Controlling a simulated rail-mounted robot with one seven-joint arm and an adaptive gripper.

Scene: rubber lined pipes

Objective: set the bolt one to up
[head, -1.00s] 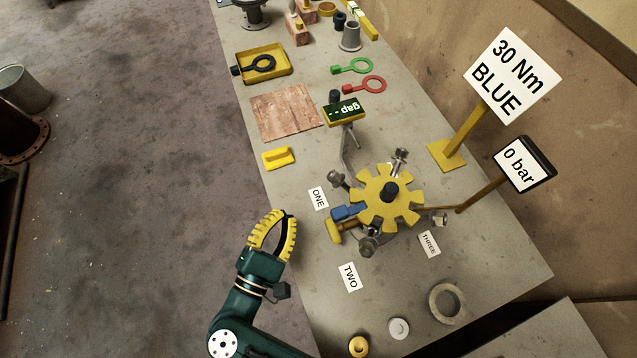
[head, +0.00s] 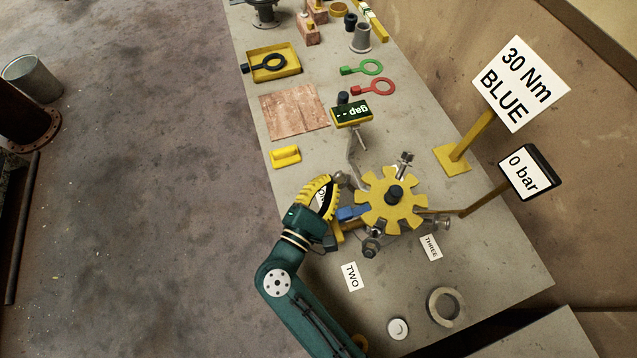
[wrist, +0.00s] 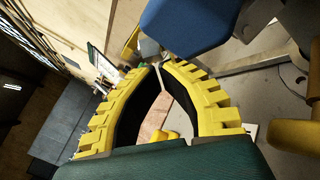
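Bolt one (head: 341,180) is a grey bolt that sticks outward from the left side of the yellow toothed wheel (head: 392,199), by the label ONE, which my gripper mostly covers. My gripper (head: 334,183) has yellow ribbed, bowed fingers, with its tips right beside the bolt's head. In the wrist view the fingertips (wrist: 159,67) almost meet, with only a narrow gap and nothing clearly held. A grey piece (wrist: 149,46), likely the bolt's head, is just beyond the tips. Whether they touch it cannot be told.
A blue block (head: 352,213) lies close right of my fingers and looms large in the wrist view (wrist: 188,25). Other bolts stand around the wheel. A gap display (head: 351,113), a yellow block (head: 285,157) and a 0 bar sign (head: 529,172) are nearby.

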